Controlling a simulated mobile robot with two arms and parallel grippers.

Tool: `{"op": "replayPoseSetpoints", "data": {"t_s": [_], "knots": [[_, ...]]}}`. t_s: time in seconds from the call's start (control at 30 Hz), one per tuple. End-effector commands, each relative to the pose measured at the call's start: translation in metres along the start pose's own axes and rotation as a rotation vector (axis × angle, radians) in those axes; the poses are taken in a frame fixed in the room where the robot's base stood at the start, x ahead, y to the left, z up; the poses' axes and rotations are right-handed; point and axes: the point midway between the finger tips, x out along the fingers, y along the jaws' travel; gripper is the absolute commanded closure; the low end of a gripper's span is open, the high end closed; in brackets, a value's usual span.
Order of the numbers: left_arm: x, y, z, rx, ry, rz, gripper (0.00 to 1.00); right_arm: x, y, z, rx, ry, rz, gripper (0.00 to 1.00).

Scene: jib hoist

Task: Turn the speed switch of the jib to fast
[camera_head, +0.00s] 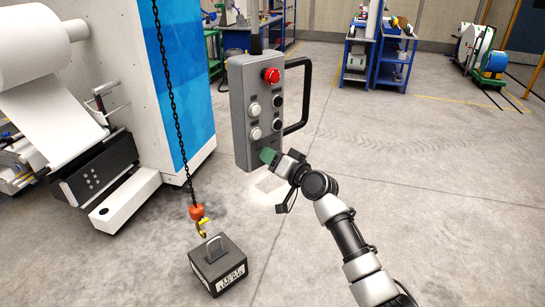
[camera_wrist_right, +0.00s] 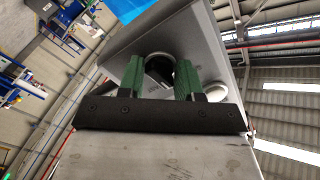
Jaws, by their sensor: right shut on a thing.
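The grey control pendant (camera_head: 257,105) hangs in the middle of the head view, with a red button (camera_head: 271,75) at its top, white and black buttons below and a black handle on its right side. My right gripper (camera_head: 269,156) is at the bottom of its face, its green fingers hiding what is there. In the right wrist view my gripper (camera_wrist_right: 160,78) is shut on a dark round knob (camera_wrist_right: 158,68), the speed switch as far as I can tell, between its fingers. The setting of the switch is not readable. My left gripper is not in view.
A chain with an orange hook block (camera_head: 196,212) hangs left of the pendant, just above a dark weight (camera_head: 217,264) with a handle on the floor. A machine with a white roll (camera_head: 40,45) stands at left. Blue carts (camera_head: 393,62) stand at the back.

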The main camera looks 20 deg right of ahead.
Motion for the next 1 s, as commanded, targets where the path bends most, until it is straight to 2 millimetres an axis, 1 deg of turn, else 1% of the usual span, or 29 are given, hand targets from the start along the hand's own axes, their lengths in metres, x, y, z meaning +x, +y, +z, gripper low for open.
{"op": "replayPoseSetpoints", "data": {"t_s": [0.6,0.73,0.8,1.0], "knots": [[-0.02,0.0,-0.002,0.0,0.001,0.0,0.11,0.0,-0.001,-0.001,0.577,0.0,0.001,0.89],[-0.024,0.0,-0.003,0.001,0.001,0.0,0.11,0.0,-0.001,-0.001,0.676,0.001,0.001,0.89],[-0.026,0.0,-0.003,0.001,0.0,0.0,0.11,0.0,-0.001,-0.001,0.723,0.0,0.0,0.92],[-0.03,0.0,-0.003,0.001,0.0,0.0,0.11,0.0,-0.001,-0.001,0.825,-0.001,0.001,0.9]]}}
